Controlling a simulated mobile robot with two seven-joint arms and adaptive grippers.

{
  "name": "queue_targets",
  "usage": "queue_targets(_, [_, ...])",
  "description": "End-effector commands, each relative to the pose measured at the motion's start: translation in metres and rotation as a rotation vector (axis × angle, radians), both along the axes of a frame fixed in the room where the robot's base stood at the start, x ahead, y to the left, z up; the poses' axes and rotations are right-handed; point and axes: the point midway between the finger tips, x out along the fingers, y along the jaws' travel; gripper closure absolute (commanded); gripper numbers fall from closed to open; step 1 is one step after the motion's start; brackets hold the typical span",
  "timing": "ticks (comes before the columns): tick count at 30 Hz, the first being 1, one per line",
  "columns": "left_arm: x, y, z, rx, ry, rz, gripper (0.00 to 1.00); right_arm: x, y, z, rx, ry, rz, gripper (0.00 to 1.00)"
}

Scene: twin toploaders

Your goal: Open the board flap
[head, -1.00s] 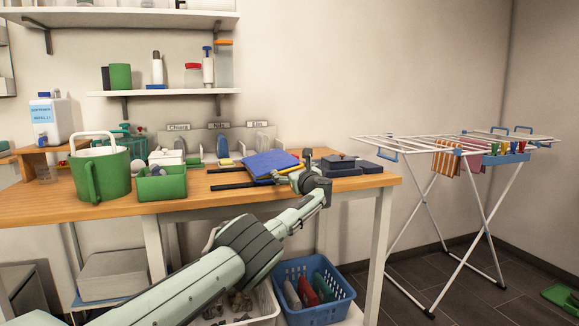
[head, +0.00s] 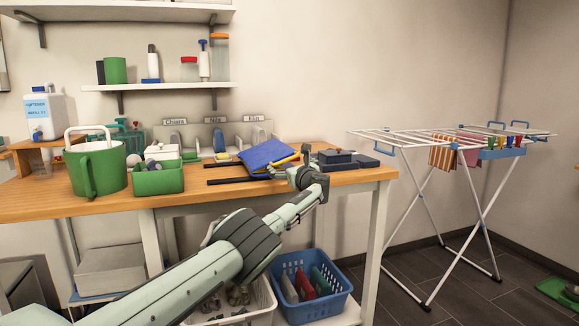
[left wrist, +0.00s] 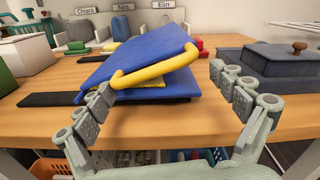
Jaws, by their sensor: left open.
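The blue board flap (left wrist: 145,52) stands tilted over a blue base (left wrist: 165,92) on the wooden worktop, with a gap between them. A yellow handle (left wrist: 155,70) runs along the flap's near edge. In the head view the flap (head: 265,152) is at the right part of the worktop. My left gripper (left wrist: 166,84) is open, with its fingers on either side of the handle. The left finger overlaps the handle's left end; I cannot tell whether it touches. In the head view the left gripper (head: 298,164) is at the flap's right side. My right gripper is not in view.
Dark boxes (head: 345,160) stand just right of the left gripper. Black strips (head: 228,181) lie left of the flap. A green bin (head: 158,180) and green bucket (head: 97,170) stand farther left. A blue basket (head: 312,288) is below; a drying rack (head: 455,150) stands right.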

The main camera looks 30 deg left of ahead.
Motion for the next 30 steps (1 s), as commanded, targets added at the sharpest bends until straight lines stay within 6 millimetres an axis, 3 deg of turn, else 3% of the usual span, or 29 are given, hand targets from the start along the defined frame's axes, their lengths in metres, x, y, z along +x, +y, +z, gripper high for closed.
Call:
queue_targets(8, [-0.002, -0.008, -0.003, -0.002, -0.001, -0.004, 0.05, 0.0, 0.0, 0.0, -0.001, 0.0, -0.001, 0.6])
queue_targets(15, [-0.017, -0.019, -0.002, -0.002, -0.002, -0.002, 0.05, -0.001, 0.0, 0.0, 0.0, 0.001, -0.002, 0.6])
queue_targets(30, [-0.067, -0.08, -0.001, -0.001, -0.001, -0.004, 0.05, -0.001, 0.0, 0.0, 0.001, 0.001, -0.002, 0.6])
